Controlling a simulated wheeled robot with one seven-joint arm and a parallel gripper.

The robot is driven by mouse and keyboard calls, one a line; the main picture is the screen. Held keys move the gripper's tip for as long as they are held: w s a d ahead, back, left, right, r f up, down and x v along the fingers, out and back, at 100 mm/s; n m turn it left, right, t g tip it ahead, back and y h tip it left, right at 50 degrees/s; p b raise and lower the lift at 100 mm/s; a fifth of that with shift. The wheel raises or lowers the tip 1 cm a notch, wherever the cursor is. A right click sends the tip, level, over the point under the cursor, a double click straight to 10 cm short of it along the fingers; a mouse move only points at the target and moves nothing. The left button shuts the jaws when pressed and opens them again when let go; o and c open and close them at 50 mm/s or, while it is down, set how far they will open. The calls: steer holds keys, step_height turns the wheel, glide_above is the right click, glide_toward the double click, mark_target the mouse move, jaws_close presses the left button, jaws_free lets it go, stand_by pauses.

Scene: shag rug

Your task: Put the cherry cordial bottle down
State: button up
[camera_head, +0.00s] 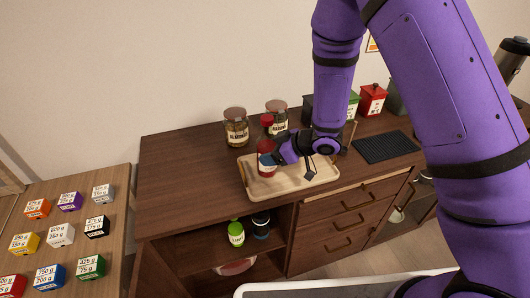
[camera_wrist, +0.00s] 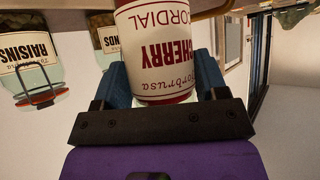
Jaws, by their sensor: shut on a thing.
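The cherry cordial bottle (camera_head: 267,160) has a red cap and a white label and is upright over the left part of a light wooden tray (camera_head: 299,204). In the wrist view the bottle (camera_wrist: 160,50) appears upside down, its label reading "CHERRY CORDIAL". My gripper (camera_head: 270,160) is shut on the bottle, with a blue finger on each side of it; the fingers also show in the wrist view (camera_wrist: 160,82). The bottle's base looks at or just above the tray; I cannot tell whether it touches.
Two glass jars stand behind the tray, a raisins jar (camera_wrist: 30,55) and an almonds jar (camera_head: 236,127). A red canister (camera_head: 372,99) and a black mat (camera_head: 385,147) are to the right. The cabinet top (camera_head: 190,165) is clear at left. Small labelled blocks (camera_head: 60,235) cover another table.

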steer(key=shift+f, duration=0.3)
steer(key=shift+f, duration=0.1)
steer(key=o, duration=1.5)
